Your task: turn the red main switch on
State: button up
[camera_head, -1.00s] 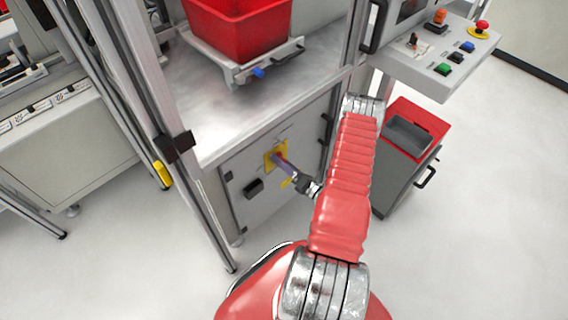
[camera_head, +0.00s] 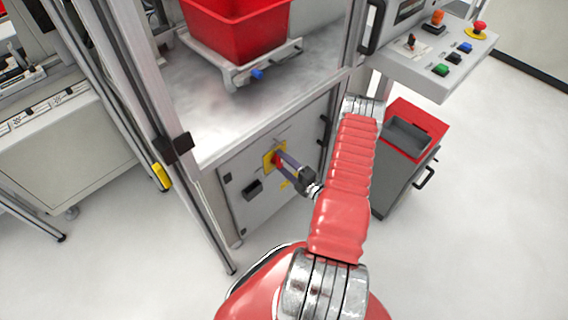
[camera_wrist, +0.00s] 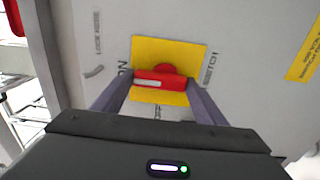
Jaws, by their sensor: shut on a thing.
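The red main switch handle (camera_wrist: 165,79) sits on a square yellow plate (camera_wrist: 183,52) on the grey cabinet door. In the wrist view it lies nearly level across the picture, and its white-striped end points left toward the letters "ON". In the head view the red handle (camera_head: 277,160) shows small on the yellow plate (camera_head: 268,157). My gripper (camera_wrist: 160,90) is shut on the handle, with one grey finger at each end of it. In the head view my gripper (camera_head: 280,161) reaches the plate from the lower right. The fingertips hide parts of the plate and lettering.
A black door latch (camera_head: 253,189) sits left of the switch. A metal frame post (camera_head: 200,190) stands left of the door. A grey cart with a red top (camera_head: 432,122) stands at the right, and a button panel (camera_head: 440,70) juts out above it.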

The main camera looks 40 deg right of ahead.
jog(key=shift+d+f, duration=0.15)
jog(key=o, duration=1.1)
jog(key=shift+c, duration=0.2)
jog(key=shift+s, duration=0.1)
jog(key=s, duration=1.3)
jog(key=shift+s, duration=0.35)
